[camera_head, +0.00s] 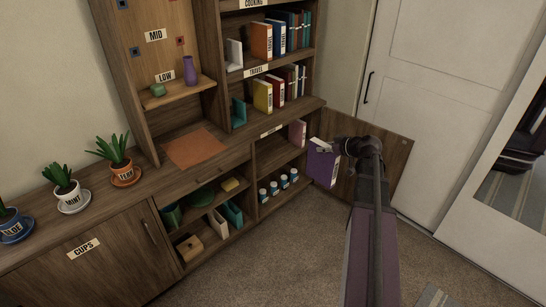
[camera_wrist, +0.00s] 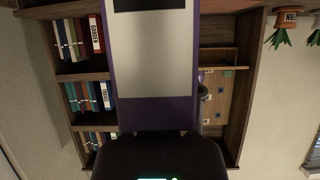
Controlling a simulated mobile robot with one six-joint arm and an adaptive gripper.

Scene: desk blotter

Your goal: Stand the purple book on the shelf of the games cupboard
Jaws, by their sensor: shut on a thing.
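The purple book (camera_head: 322,166) is held in my gripper (camera_head: 340,150), off any surface, in front of the open cupboard's right side. In the wrist view the book (camera_wrist: 160,112) fills the middle, with a pale panel on its face, and my gripper (camera_wrist: 160,138) is shut on its near edge. The open cupboard, presumably the games cupboard, has a shelf (camera_head: 279,166) left of the book. A pinkish book (camera_head: 298,133) stands at the right end of that shelf. The label above it is too small to read.
The cupboard door (camera_head: 385,160) stands open behind my arm. Several small bottles (camera_head: 278,185) stand in the lower compartment. Bookshelves with several books rise above. An orange mat (camera_head: 196,148) lies on the counter. The shelf's left part looks bare.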

